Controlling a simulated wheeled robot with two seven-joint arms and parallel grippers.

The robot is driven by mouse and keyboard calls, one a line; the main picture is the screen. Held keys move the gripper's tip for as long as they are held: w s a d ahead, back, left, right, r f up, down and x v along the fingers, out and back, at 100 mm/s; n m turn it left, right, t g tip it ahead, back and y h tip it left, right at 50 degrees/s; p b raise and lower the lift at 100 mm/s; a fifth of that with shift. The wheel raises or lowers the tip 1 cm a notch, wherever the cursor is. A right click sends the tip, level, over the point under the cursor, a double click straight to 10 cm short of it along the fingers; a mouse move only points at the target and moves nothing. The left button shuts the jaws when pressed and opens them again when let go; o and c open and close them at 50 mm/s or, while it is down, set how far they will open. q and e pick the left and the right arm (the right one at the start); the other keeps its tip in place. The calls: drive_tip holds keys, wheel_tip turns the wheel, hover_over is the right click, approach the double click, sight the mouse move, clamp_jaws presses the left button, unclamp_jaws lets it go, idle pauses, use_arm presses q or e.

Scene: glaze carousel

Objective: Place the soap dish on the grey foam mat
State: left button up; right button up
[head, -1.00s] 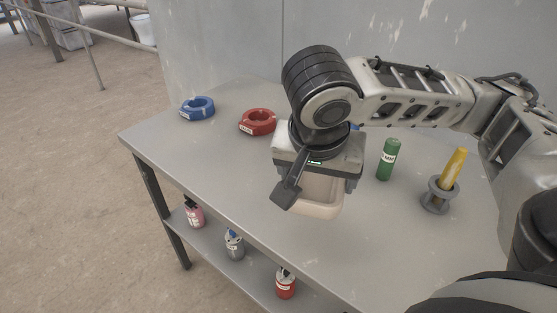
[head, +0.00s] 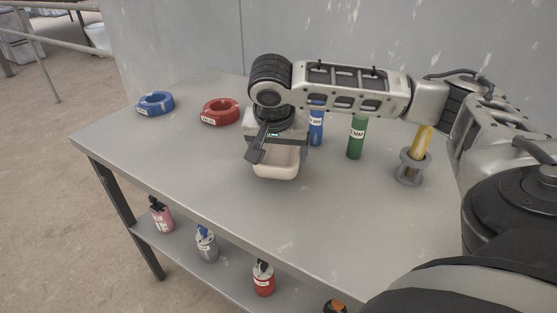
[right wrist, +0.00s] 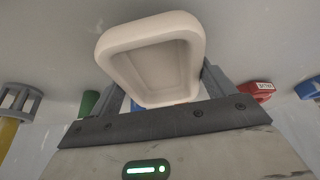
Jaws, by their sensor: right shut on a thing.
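The soap dish (head: 276,168) is a cream, rounded, shallow tray. My right gripper (head: 277,152) is shut on it and holds it above the grey table top. In the right wrist view the dish (right wrist: 152,62) sits between the two fingers, with its hollow facing the camera. No grey foam mat can be made out in either current view. My left gripper is not in view.
On the table (head: 200,160) are a blue ring (head: 155,103), a red ring (head: 221,111), a blue cylinder (head: 316,128), a green cylinder (head: 356,138) and a yellow rod in a grey spool (head: 410,170). Several bottles stand on the lower shelf. The front table top is clear.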

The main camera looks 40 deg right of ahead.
drive_tip(key=shift+f, duration=1.2)
drive_tip(key=shift+a, duration=0.1)
drive_tip(key=shift+f, duration=0.15)
drive_tip(key=o, duration=1.1)
drive_tip(key=shift+c, duration=0.2)
